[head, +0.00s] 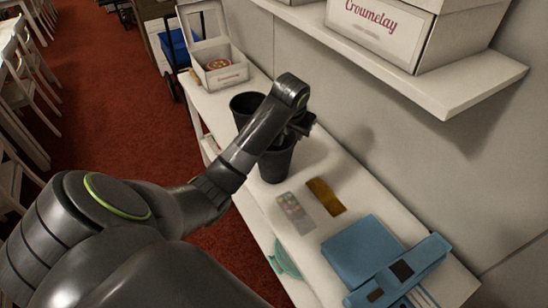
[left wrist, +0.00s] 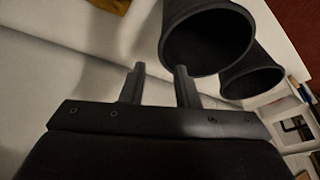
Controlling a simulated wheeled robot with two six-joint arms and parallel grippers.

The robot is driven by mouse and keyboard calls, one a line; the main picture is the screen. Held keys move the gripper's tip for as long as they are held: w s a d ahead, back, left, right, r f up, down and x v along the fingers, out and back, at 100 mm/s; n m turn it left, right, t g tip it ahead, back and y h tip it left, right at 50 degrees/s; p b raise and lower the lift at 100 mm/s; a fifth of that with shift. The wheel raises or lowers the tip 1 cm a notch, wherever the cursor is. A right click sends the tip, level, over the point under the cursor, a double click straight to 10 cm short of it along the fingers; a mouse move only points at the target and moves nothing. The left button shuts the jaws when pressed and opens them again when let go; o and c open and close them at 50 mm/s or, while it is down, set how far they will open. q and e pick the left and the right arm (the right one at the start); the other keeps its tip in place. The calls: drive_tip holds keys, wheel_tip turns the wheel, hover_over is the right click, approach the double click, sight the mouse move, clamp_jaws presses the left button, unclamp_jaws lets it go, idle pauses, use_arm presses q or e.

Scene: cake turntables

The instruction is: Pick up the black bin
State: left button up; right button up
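Two black bins stand upright on the white shelf table. The nearer black bin (head: 277,163) is partly covered by my left arm in the head view, and the farther black bin (head: 243,102) is just behind it. My left gripper (head: 299,126) is at the rim of the nearer bin, toward the wall side. In the left wrist view my left gripper (left wrist: 159,78) has its two fingers apart with nothing between them. The nearer bin's open mouth (left wrist: 207,40) is beside the right finger; whether they touch I cannot tell. The farther bin (left wrist: 252,75) is behind it. Both look empty.
A brown bar (head: 325,197), a remote-like item (head: 292,207), a blue folder (head: 362,250) and a blue device (head: 405,270) lie in front of the bins. A white box (head: 219,65) stands behind. A wall shelf (head: 440,88) overhangs at right.

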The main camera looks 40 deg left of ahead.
sight(292, 145)
use_arm(q)
drive_tip(key=x, duration=0.3)
drive_tip(key=p+x, duration=0.1)
drive_tip(key=x, duration=0.2)
drive_tip(key=p+x, duration=0.1)
drive_tip(key=x, duration=0.2)
drive_tip(key=shift+s+a+f, duration=0.25)
drive_tip(key=shift+a+f, duration=0.05)
drive_tip(key=shift+f, duration=0.1)
drive_tip(key=shift+w+f, duration=0.25)
drive_tip(key=shift+f, duration=0.25)
drive_tip(key=shift+a, duration=0.1)
clamp_jaws()
idle(0.6)
